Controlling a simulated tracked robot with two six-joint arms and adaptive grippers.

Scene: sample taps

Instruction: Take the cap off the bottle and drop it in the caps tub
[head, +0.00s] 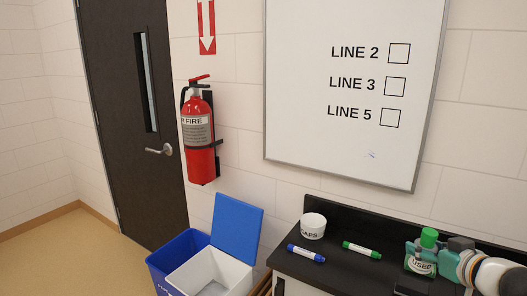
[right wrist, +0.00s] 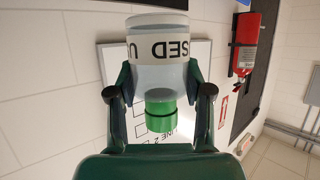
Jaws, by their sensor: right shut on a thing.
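The bottle (head: 420,267) is clear with a white "USED" label and stands upright at the right of the head view, over the dark counter. Its green cap (head: 429,238) is on top. My right gripper (head: 428,254) comes from the right and is shut on the bottle's upper body, below the cap. In the right wrist view the bottle (right wrist: 160,75) looks upside down between the two fingers, its cap (right wrist: 160,118) free of them. I cannot tell whether its base touches the counter. The white caps tub (head: 313,226) stands on the counter to the left. My left gripper is out of view.
A blue marker (head: 306,253) and a green marker (head: 361,249) lie on the counter (head: 340,268) between tub and bottle. A blue bin (head: 172,258) and a white bin with a raised blue lid (head: 237,228) stand left of it. A whiteboard (head: 350,140) hangs behind.

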